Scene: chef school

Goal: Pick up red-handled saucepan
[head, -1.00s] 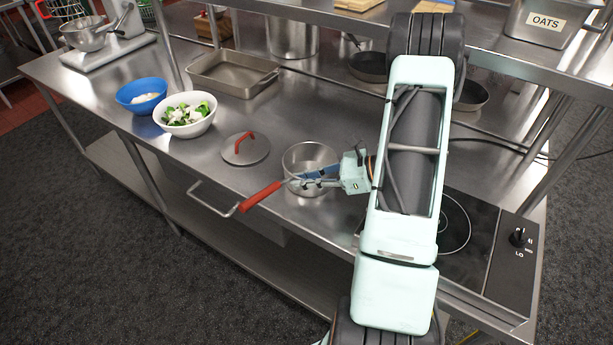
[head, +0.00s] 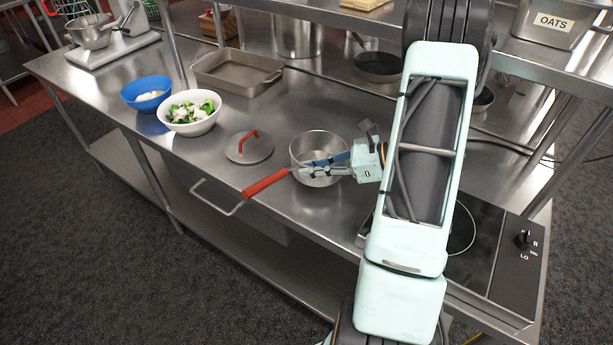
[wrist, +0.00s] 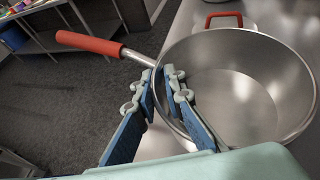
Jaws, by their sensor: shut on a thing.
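The red-handled saucepan (head: 318,145) is an open, empty steel pan over the front of the counter. Its red handle (head: 266,183) points left and toward the counter's front edge. My gripper (head: 298,170) reaches across the pan from the right and is shut on its rim near the handle's root. In the wrist view, the fingers (wrist: 160,74) straddle the pan wall (wrist: 245,95), one outside and one inside. The handle (wrist: 90,43) extends left, over the floor. The exact contact at the fingertips is partly hidden.
A lid (head: 249,150) with a red grip lies left of the pan. A white bowl (head: 191,126) of greens, a blue bowl (head: 146,92) and a roasting tin (head: 236,77) stand further left. A cooktop (head: 480,245) is at the right. A shelf (head: 335,62) runs behind.

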